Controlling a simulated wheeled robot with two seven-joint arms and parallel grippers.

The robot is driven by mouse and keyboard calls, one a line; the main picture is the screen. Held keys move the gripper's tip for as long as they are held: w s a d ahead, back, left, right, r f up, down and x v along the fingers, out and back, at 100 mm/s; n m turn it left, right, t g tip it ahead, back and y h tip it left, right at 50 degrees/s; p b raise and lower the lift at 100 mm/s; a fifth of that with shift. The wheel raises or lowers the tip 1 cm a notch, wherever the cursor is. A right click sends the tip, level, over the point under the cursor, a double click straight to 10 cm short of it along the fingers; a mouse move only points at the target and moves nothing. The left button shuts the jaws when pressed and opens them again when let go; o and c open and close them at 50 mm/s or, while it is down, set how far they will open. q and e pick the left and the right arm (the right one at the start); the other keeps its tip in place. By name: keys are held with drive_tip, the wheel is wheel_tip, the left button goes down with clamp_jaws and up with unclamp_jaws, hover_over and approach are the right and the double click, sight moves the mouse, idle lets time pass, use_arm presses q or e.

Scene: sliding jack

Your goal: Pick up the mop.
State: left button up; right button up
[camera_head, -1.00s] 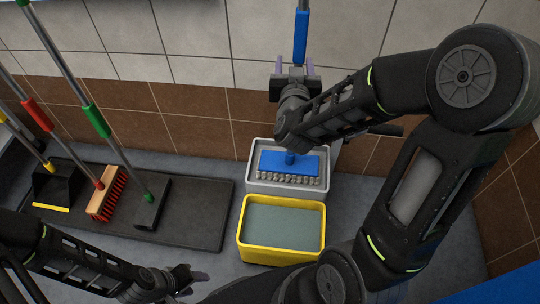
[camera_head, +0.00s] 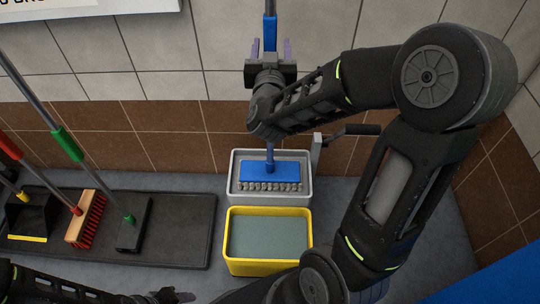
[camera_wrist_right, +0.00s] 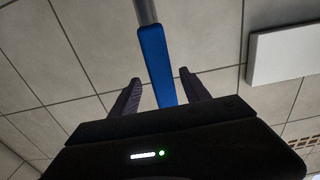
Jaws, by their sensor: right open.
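The mop has a blue head (camera_head: 268,173) that rests in a grey wringer tray (camera_head: 235,195). Its handle stands upright, with a blue grip (camera_head: 270,32) that also shows in the right wrist view (camera_wrist_right: 158,65). My right gripper (camera_head: 271,48) is open, with its two purple-grey fingers on either side of the blue grip. The right wrist view shows gaps between the grip and both fingers (camera_wrist_right: 162,92). Part of the handle is hidden behind my right wrist. My left gripper (camera_head: 174,296) is low at the bottom edge, away from the mop, its jaws unclear.
A yellow bucket (camera_head: 232,265) stands in front of the wringer tray, whose dark lever (camera_head: 355,130) is at the right. A dark mat (camera_head: 180,230) at left holds a red broom (camera_head: 86,220), a green-handled tool (camera_head: 134,225) and a dustpan (camera_head: 30,215). The tiled wall is close behind.

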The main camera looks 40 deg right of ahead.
drive_tip(key=shift+x, duration=2.6)
drive_tip(key=shift+a, duration=0.15)
clamp_jaws()
drive_tip(key=shift+r, duration=0.15)
